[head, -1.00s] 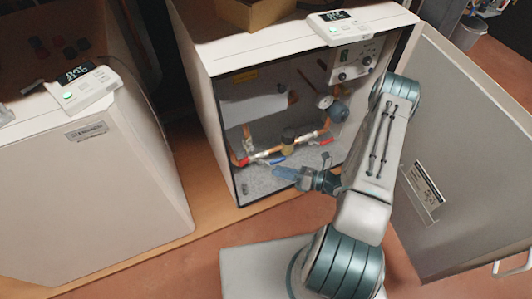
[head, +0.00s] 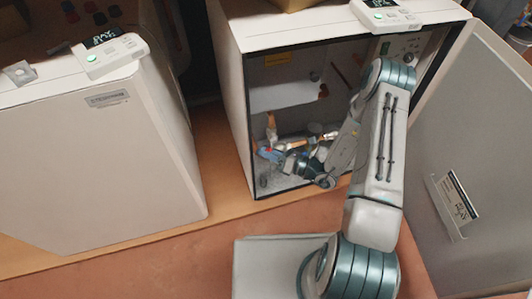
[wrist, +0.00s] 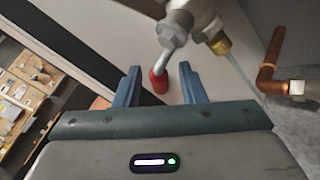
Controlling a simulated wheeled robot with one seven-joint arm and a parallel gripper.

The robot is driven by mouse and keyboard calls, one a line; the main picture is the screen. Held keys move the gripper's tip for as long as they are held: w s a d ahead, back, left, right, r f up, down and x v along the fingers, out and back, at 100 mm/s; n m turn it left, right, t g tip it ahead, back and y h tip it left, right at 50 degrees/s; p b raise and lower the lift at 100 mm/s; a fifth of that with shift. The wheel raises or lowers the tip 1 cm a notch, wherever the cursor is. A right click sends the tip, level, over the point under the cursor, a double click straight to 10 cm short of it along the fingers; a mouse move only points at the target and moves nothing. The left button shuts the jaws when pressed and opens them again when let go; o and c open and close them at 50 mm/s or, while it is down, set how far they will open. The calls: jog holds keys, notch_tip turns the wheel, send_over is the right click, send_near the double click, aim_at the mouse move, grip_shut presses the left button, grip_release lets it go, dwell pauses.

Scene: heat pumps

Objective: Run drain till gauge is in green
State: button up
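In the wrist view, a grey metal valve (wrist: 178,24) has a short lever with a red tip (wrist: 159,80). My gripper (wrist: 160,73) is open, its two blue fingers on either side of the red tip, with gaps visible. A brass outlet (wrist: 219,42) sits beside the valve, and a thin pale streak runs from it; I cannot tell whether it is water. In the head view my gripper (head: 272,156) is low at the left inside the open heat pump cabinet (head: 228,85). The gauge is hidden behind my arm, so its reading is not visible.
Copper pipe (wrist: 271,62) runs beside the valve. The cabinet door (head: 465,150) stands open at the right. A second closed unit (head: 100,170) stands at the left. A control box (head: 385,14) sits on the open cabinet's top.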

jog(key=shift+w+a, duration=0.15)
jog(key=shift+a, duration=0.05)
grip_shut()
jog(key=m+y, duration=0.1)
jog(key=r+m+t+y, duration=0.1)
jog(key=shift+a+m, duration=0.3)
jog(key=shift+a+r+m+t+y, duration=0.1)
jog(key=shift+r+m+t+y, duration=0.3)
jog(key=shift+m+t, duration=0.6)
jog(key=shift+r+m+t+y, duration=0.3)
jog(key=shift+r+m+t, duration=0.15)
jog(key=shift+m+t, duration=0.55)
jog(key=shift+m, duration=0.3)
